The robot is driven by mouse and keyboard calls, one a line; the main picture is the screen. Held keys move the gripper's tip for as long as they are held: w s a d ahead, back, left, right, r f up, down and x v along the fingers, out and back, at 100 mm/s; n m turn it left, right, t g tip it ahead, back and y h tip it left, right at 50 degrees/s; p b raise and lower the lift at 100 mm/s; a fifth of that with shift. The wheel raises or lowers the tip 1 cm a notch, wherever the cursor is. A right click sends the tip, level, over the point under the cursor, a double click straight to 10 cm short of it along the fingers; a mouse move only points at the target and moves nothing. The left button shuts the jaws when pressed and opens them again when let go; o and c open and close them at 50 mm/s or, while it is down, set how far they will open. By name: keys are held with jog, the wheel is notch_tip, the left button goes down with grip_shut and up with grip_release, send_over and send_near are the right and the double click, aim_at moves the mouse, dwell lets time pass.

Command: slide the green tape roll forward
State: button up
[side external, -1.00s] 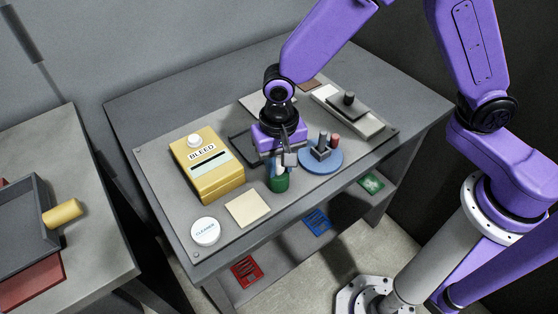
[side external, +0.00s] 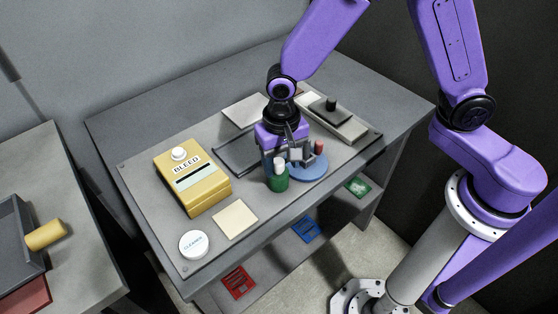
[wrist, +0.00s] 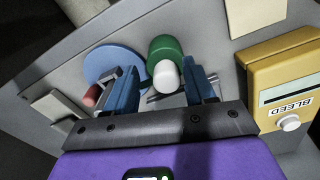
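The green tape roll appears as a green cylinder (side external: 277,182) with a rounded white top, standing on the grey mat at the left edge of a round blue base. In the wrist view, the green cylinder (wrist: 163,46) and its white top lie between and beyond my fingers, nearer the right one. My gripper (side external: 291,153) is low, just behind and right of the white top in the side view. In the wrist view my gripper (wrist: 163,80) has its two blue fingers apart, with a gap left of the white top. Contact with the cylinder cannot be made out.
The blue base (side external: 310,172) carries a red peg (side external: 319,147). A yellow BLEED box (side external: 194,192), a cream card (side external: 235,219) and a white CLEANER disc (side external: 194,244) stand left. A black-knobbed plate (side external: 332,117) lies at back right.

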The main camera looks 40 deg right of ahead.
jog(key=shift+a+r, duration=0.1)
jog(key=shift+r, duration=0.25)
notch_tip(320, 180, up, 17)
jog(key=shift+f, duration=0.15)
dwell(0.5)
jog(key=s+d+f+n, duration=0.2)
jog(key=s+d+n, duration=0.5)
jog(key=s+d, duration=0.1)
jog(key=s+d+f+n, duration=0.3)
jog(key=s+d+n, duration=0.5)
jog(key=s, duration=0.3)
jog(key=shift+d+n, duration=0.3)
jog(key=shift+d, duration=0.1)
